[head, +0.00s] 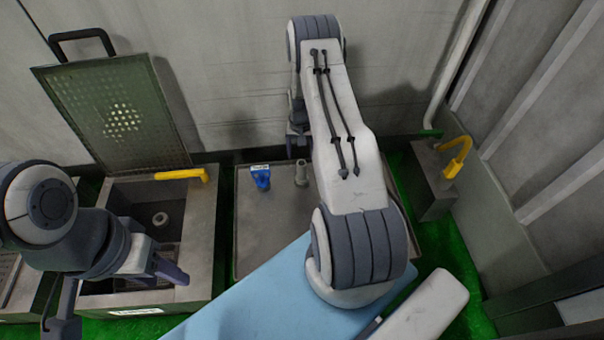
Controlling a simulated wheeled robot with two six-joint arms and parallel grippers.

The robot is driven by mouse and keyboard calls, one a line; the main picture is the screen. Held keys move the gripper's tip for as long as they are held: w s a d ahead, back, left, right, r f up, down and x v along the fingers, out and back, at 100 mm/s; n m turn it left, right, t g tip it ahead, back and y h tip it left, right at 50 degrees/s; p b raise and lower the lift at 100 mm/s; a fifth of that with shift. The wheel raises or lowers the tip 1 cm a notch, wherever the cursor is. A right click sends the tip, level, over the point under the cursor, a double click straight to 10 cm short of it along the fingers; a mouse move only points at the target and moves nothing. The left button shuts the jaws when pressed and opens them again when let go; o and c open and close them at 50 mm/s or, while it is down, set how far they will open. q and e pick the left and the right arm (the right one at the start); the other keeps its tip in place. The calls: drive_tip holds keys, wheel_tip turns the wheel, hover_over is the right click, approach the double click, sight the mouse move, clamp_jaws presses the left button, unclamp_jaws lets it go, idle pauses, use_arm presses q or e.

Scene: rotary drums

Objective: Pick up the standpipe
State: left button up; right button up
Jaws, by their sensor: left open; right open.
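A short grey upright pipe, which looks like the standpipe (301,174), stands on a flat grey tray (255,235) in the middle of the view. My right gripper (298,146) is open and shows as dark parts just behind and above the pipe in the picture. My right forearm hides part of it, and I cannot tell whether it touches the pipe. My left gripper (116,296) is open and empty, low over the front of an open grey basin (203,235) at the left.
A blue fitting (261,178) is left of the pipe. The basin has a raised green mesh lid (120,115), a yellow handle (181,174) and a round fitting (160,219) inside. A grey box (432,185) with a yellow lever (459,157) stands right. Walls close the back and right.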

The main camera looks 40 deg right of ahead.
sight(302, 163)
wheel_tip(302, 163, down, 4)
drive_tip(key=shift+b, duration=0.7)
wheel_tip(302, 163, down, 5)
drive_tip(key=b, duration=0.3)
drive_tip(key=shift+d+f, duration=0.1)
drive_tip(key=shift+d, duration=0.05)
clamp_jaws()
